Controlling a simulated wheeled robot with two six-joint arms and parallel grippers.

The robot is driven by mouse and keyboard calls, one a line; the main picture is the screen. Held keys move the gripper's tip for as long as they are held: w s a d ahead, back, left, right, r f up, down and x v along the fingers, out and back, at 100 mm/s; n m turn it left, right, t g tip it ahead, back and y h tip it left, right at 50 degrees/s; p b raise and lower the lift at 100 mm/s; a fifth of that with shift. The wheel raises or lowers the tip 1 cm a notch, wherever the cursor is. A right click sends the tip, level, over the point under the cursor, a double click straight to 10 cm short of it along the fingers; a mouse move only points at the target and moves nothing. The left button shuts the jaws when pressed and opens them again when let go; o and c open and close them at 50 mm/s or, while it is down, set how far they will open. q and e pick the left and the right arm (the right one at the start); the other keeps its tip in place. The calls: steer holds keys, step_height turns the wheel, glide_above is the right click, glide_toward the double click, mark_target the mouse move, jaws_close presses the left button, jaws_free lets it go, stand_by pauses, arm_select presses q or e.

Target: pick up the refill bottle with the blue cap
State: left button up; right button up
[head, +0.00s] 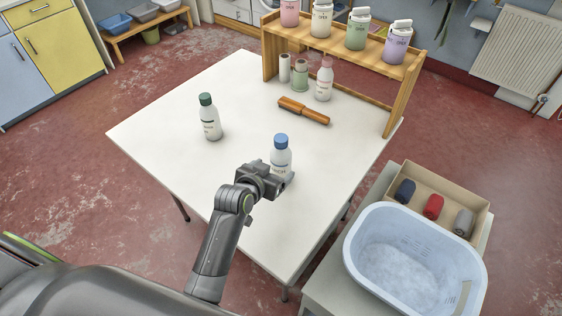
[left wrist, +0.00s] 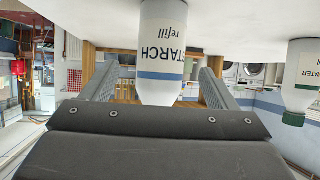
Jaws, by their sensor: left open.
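The refill bottle with the blue cap (head: 281,157) stands upright on the white table (head: 230,195). It is white, and its label reads "STARCH refill" in the left wrist view (left wrist: 163,55), which shows it upside down. There its cap is hidden behind my gripper body. My left gripper (head: 277,182) is open at the near side of the bottle, low down. In the left wrist view its two fingers stand apart, one on each side of the bottle, with gaps visible. I cannot tell how deep the bottle sits between them. My right gripper is out of view.
A green-capped bottle (head: 210,118) stands to the left, labelled "WATER" in the left wrist view (left wrist: 303,75). A wooden-handled tool (head: 303,112) lies behind. A wooden shelf (head: 394,98) holds several bottles. A blue-white tub (head: 415,262) stands at the right.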

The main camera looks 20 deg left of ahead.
mark_target(281, 162)
arm_select(q)
steer(key=shift+x, duration=3.15)
steer(key=shift+w+a+r, duration=0.1)
steer(key=shift+r, duration=0.1)
steer(key=c, duration=1.1)
